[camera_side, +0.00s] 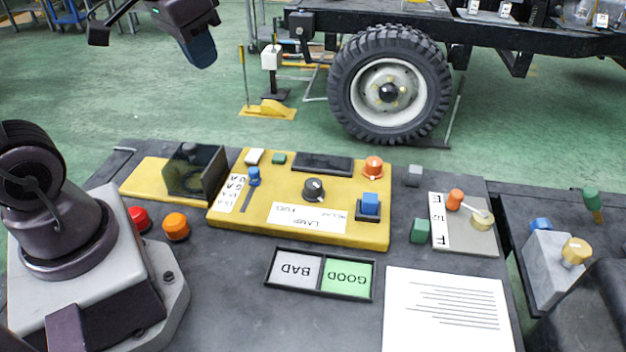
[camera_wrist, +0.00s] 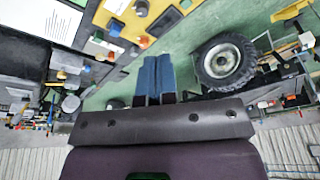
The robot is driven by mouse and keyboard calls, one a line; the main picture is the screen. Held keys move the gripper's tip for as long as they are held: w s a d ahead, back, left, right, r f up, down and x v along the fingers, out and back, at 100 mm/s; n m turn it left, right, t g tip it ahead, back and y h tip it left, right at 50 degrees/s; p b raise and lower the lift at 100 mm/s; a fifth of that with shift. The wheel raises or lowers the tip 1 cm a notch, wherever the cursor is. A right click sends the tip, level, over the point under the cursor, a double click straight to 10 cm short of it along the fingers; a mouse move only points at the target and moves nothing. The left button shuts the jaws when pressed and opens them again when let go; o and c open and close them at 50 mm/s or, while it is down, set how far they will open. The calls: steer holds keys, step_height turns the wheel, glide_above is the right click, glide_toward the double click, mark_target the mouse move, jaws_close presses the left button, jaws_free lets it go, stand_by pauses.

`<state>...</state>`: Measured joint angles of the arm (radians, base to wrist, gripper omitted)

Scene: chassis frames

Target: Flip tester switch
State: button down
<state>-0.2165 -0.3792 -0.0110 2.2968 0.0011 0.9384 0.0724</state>
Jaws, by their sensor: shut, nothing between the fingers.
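The yellow tester panel (camera_side: 290,233) lies on the dark bench. It carries a black knob (camera_side: 313,189), an orange button (camera_side: 373,167), a blue slider handle (camera_side: 253,176) at its left and a blue rocker-like switch (camera_side: 370,203) at its right. Which part is the tester switch is not clear. My gripper (camera_side: 200,50) is high above and beyond the bench, at the top of the side view, apart from the panel. Its blue fingers (camera_wrist: 158,78) are together and empty in the wrist view.
A BAD/GOOD board (camera_side: 320,274) and a white paper sheet (camera_side: 446,310) lie in front of the panel. A dark upright screen (camera_side: 194,172), a red button (camera_side: 139,218) and an orange button (camera_side: 176,226) are at left. A wheeled chassis (camera_side: 391,91) stands behind the bench.

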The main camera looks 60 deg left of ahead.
steer(key=s+d+m+t, duration=0.1)
steer(key=s+d+t, duration=0.1)
steer(key=s+d, duration=0.3)
steer(key=m+g+h, duration=0.2)
steer(key=m+g, duration=0.2)
steer(key=g, duration=0.3)
glide_above(252, 158)
steer(key=s, duration=0.1)
step_height(252, 158, down, 16)
steer(key=r, duration=0.1)
steer(key=w+a+f+m, duration=0.1)
steer(key=w+a+m, duration=0.1)
steer(key=m, duration=0.4)
steer(key=shift+t, duration=0.3)
steer(key=f, duration=0.4)
steer(key=d+f, duration=0.1)
steer(key=f, duration=0.4)
steer(key=s+f, duration=0.1)
steer(key=f, duration=0.3)
steer(key=shift+d+f, duration=0.15)
steer(key=shift+d, duration=0.25)
